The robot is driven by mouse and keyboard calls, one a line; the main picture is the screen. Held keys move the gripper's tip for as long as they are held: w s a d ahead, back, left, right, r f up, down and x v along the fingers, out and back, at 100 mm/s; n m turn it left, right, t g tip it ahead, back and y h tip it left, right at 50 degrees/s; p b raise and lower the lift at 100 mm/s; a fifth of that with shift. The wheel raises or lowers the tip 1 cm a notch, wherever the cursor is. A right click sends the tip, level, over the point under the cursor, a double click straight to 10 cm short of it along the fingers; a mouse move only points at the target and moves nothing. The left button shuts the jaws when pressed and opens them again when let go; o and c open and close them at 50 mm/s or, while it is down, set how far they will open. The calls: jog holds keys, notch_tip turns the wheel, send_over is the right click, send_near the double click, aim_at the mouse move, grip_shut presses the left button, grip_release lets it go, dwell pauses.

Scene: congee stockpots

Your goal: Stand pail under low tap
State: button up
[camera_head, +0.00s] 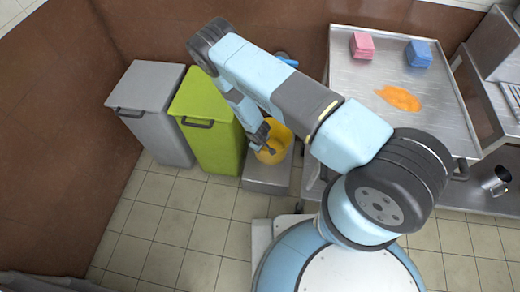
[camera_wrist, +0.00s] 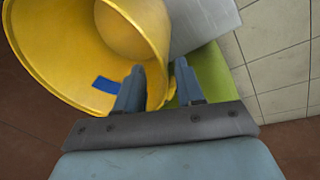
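The yellow pail (camera_head: 275,143) is by the low grey metal block (camera_head: 268,180), partly hidden behind my gripper (camera_head: 264,143); whether it rests on the block is hard to tell. In the wrist view the pail (camera_wrist: 60,45) fills the upper left, its mouth towards the camera, with a blue patch (camera_wrist: 105,85) on it. A blue part (camera_head: 287,58) on the back wall may belong to the tap; my arm hides most of that area.
A lime green bin (camera_head: 208,120) and a grey bin (camera_head: 150,110) stand left of the block. A metal table (camera_head: 350,85) at right holds pink cloths (camera_head: 362,45), blue cloths (camera_head: 418,53) and an orange spill (camera_head: 399,98). Tiled floor in front of the bins is clear.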

jog(key=v, duration=0.8)
jog(key=shift+r, duration=0.1)
jog(key=w+r+m, duration=0.2)
jog(key=w+r, duration=0.2)
jog(key=r, duration=0.7)
jog(key=w+r+m, duration=0.1)
jog(key=w+r, duration=0.4)
jog(key=r, duration=0.6)
jog(key=d+r+m+t, duration=0.1)
jog(key=d+r, duration=0.3)
jog(key=r, duration=0.8)
jog(key=d+r+m, duration=0.2)
jog(key=d+r, duration=0.2)
jog(key=r, duration=0.7)
jog(key=s+d+r+m+t+y, duration=0.1)
jog(key=s+d+r, duration=0.45)
jog(key=r, duration=0.45)
jog(key=s+d+r+m, duration=0.1)
jog(key=s+d+r, duration=0.4)
jog(key=r, duration=0.5)
jog(key=s+d+r, duration=0.1)
jog(key=s+r, duration=0.2)
jog(key=s, duration=0.3)
jog(key=s+d+r+m, duration=0.1)
jog(key=s+r, duration=0.2)
jog(key=s, duration=0.4)
jog(key=s+d+r+m+t, duration=0.1)
jog(key=s+d+r, duration=0.1)
jog(key=s, duration=0.5)
jog(key=shift+r, duration=0.4)
